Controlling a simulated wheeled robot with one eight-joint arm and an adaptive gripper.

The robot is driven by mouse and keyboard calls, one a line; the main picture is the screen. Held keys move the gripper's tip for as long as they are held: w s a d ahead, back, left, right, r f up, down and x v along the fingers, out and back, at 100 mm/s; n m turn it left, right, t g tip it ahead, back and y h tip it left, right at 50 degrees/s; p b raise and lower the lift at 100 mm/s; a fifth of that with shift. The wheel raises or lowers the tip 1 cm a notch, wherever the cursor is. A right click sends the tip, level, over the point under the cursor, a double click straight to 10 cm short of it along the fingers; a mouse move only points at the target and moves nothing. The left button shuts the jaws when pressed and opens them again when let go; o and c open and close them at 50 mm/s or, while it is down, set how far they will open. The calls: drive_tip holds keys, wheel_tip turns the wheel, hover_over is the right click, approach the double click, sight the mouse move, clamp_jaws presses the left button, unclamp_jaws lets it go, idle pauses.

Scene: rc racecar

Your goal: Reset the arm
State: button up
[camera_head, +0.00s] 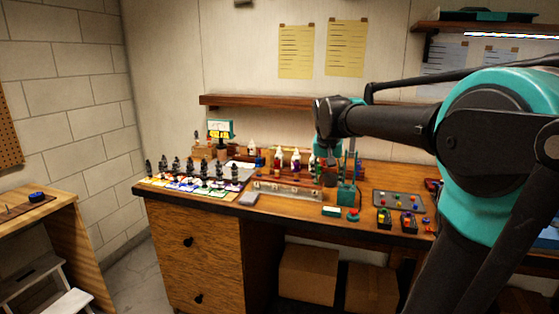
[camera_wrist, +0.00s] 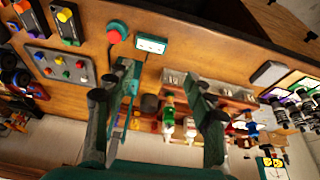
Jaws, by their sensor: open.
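My arm reaches in from the right of the head view, over the wooden workbench (camera_head: 280,209). My gripper (camera_head: 330,178) hangs above the back middle part of the bench in the head view, small and partly lost among the items behind it. In the wrist view my gripper (camera_wrist: 165,85) shows two dark fingers spread well apart, with nothing held between them. Bottles with coloured contents (camera_wrist: 168,118) and a metal strip (camera_wrist: 190,82) show beyond and between the fingers.
Several dark-topped bottles (camera_head: 190,170) stand on coloured cards at the bench's left end. A red button (camera_head: 353,214), a control panel (camera_head: 400,200) and small button boxes (camera_head: 384,217) lie to the right. A wall shelf (camera_head: 255,101) runs behind. Cardboard boxes (camera_head: 307,273) sit underneath.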

drive_tip(key=s+d+f+n, duration=0.1)
drive_tip(key=s+d+f, duration=0.1)
drive_tip(key=s+f, duration=0.9)
drive_tip(key=s+d+f+n+y, duration=0.1)
drive_tip(key=s+f+n, duration=0.1)
drive_tip(key=s+f, duration=0.9)
wheel_tip(320, 180, down, 3)
drive_tip(key=shift+s+d+f, duration=0.2)
drive_tip(key=shift+s+d, duration=0.15)
